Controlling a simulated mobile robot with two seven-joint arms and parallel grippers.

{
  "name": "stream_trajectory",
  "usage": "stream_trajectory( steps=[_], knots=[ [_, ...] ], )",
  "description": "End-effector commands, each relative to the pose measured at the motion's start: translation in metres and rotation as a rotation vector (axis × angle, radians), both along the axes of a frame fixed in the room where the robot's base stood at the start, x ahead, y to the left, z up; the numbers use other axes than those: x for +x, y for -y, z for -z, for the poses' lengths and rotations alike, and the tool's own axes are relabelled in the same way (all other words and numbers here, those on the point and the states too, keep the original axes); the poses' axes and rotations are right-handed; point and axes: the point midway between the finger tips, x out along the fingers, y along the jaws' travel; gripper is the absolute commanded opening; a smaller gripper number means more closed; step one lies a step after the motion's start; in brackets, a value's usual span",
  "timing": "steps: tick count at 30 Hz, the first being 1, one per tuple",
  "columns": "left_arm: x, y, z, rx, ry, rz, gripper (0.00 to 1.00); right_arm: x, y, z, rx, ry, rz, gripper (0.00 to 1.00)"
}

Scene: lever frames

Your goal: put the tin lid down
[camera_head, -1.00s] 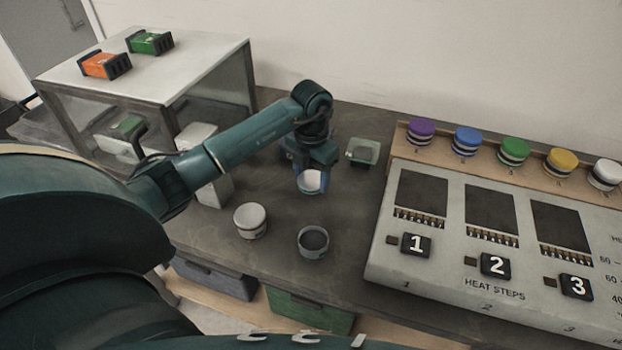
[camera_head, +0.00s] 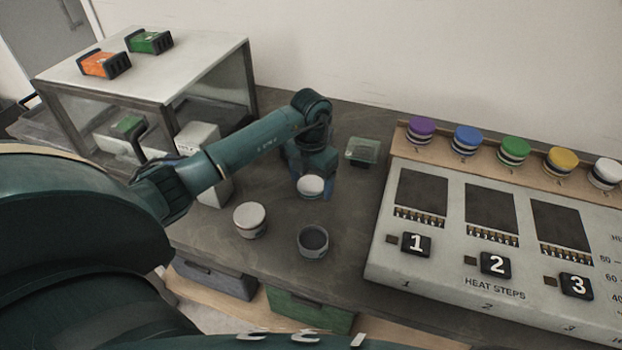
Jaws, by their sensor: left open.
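A white round tin lid (camera_head: 311,185) sits low at the middle of the table, just under my left gripper (camera_head: 313,182). My left gripper is open, its fingers pointing down around the lid. Whether a finger still touches the lid, or what lies directly beneath it, I cannot tell. An open tin (camera_head: 313,243) with a dark inside stands in front of it. A tin with a white top (camera_head: 250,219) stands to the left of that. My right gripper is not in view.
A small greenish clear box (camera_head: 362,151) lies behind and right of the gripper. The HEAT STEPS panel (camera_head: 440,277) fills the right side, with several coloured-lid tins (camera_head: 514,151) behind it. A glass-sided case (camera_head: 190,72) stands at the left. Table between open tin and panel is clear.

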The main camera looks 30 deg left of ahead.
Motion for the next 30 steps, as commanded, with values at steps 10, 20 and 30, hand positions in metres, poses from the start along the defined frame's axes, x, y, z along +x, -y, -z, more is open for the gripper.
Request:
stream_trajectory(
  steps=[10,20,30],
  knots=[
    [0.002,-0.001,-0.052,0.001,0.007,0.001,0.76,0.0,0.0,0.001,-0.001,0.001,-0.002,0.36],
    [0.001,0.0,-0.112,0.0,0.003,0.001,0.76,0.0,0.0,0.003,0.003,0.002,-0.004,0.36],
    [0.0,0.0,-0.123,-0.001,0.0,0.0,0.76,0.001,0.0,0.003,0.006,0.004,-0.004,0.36]
  ],
)
